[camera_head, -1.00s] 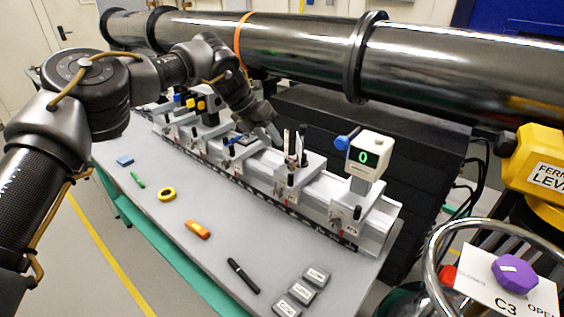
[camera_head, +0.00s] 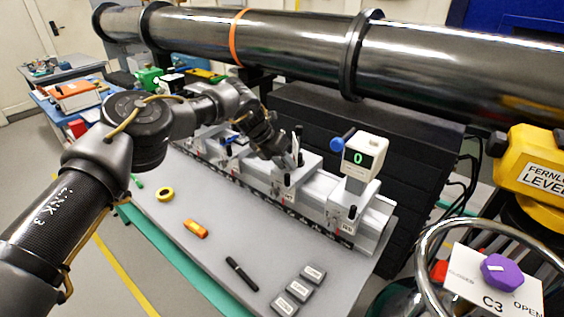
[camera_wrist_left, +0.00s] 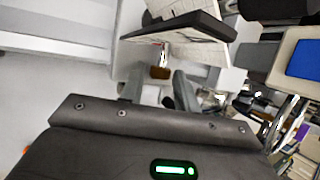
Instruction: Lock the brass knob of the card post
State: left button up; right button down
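My left gripper (camera_head: 290,158) is over the rail among the carriages, at the carriage left of the white "0" display box. In the left wrist view its two fingers (camera_wrist_left: 159,90) are apart with nothing between them. A small brass knob (camera_wrist_left: 160,71) shows just beyond the fingertips, roughly in line with the gap. Above it is a dark bar or plate (camera_wrist_left: 185,27) with a pale printed card (camera_wrist_left: 200,50) behind it. In the head view the knob and most of the post are hidden by my gripper. My right gripper is not in view.
The white display box (camera_head: 363,156) with a blue knob stands right of the gripper. The grey rail (camera_head: 320,190) runs along the bench. A large dark pipe (camera_head: 290,40) passes behind. Tape, an orange tool, a marker and grey blocks lie on the bench front.

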pick_arm(q)
grip_shut()
jog(key=shift+a, duration=0.1)
jog(key=t+y, duration=0.1)
jog(key=y, duration=0.1)
jog(key=shift+s+d+r+m+t+y, duration=0.1)
jog(key=shift+s+d+m+t+y, duration=0.05)
jog(key=shift+d+m+t+y, duration=0.25)
jog(key=shift+s+d+m+t+y+b, duration=0.15)
jog(key=shift+m+t+y+b, duration=0.15)
jog(key=shift+t+y+b, duration=0.8)
jog(key=shift+y, duration=0.4)
grip_release()
